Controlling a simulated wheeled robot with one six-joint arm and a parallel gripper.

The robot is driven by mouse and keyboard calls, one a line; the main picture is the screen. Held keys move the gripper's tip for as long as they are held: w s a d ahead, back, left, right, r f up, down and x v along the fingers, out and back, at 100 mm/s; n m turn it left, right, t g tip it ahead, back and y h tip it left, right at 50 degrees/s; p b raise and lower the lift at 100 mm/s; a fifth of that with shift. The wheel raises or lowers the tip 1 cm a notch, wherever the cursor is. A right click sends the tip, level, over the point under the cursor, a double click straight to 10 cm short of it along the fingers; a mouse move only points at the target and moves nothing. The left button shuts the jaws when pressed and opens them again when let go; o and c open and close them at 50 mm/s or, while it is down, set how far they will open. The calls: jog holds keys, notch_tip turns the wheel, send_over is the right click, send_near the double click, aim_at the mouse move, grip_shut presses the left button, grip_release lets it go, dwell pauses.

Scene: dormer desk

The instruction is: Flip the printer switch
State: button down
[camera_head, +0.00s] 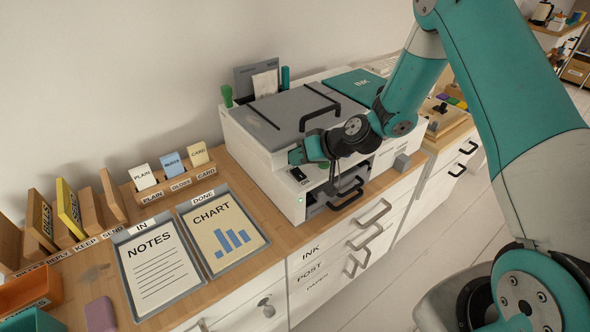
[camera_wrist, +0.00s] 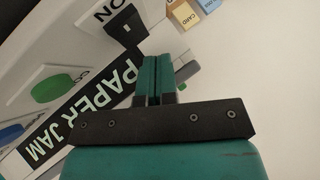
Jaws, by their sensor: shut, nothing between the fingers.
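The white printer (camera_head: 262,142) with a grey lid stands on the desk against the wall. Its small black switch (camera_head: 298,174) is on the front top corner. In the wrist view the black switch (camera_wrist: 126,27) shows beside an "ON" label, just beyond my fingertips. My gripper (camera_head: 298,156) is over the printer's front edge, close to the switch. Its teal fingers (camera_wrist: 152,64) are shut and empty. A gap seems to show between fingertips and switch, but I cannot tell its depth. Which way the switch is tipped is unclear.
A "PAPER JAM" label (camera_wrist: 85,105), a green button (camera_wrist: 46,89) and a blue button (camera_wrist: 11,133) are near the fingers. The NOTES tray (camera_head: 157,262) and CHART tray (camera_head: 223,232) lie left of the printer. A black lid handle (camera_head: 320,117) stands up behind my gripper.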

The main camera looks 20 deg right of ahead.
aim_at(300, 172)
jog(key=shift+f, duration=0.15)
jog(key=shift+f+b, duration=0.3)
jog(key=shift+b, duration=0.2)
jog(key=shift+w+f+b, duration=0.1)
jog(key=shift+f+b, duration=0.25)
jog(key=shift+r, duration=0.2)
dwell(0.5)
jog(key=shift+r+p, duration=0.45)
jog(key=shift+r, duration=0.15)
jog(key=shift+s+d+r+p, duration=0.15)
jog(key=shift+r+p, duration=0.35)
jog(key=shift+r, duration=0.35)
jog(key=shift+s+a+r+p, duration=0.1)
jog(key=shift+s+r+p, duration=0.1)
jog(key=shift+r+p, duration=0.5)
jog(key=shift+s+d+r+p, duration=0.15)
jog(key=shift+r+p, duration=0.2)
jog(key=shift+r, duration=0.65)
jog(key=shift+a, duration=0.1)
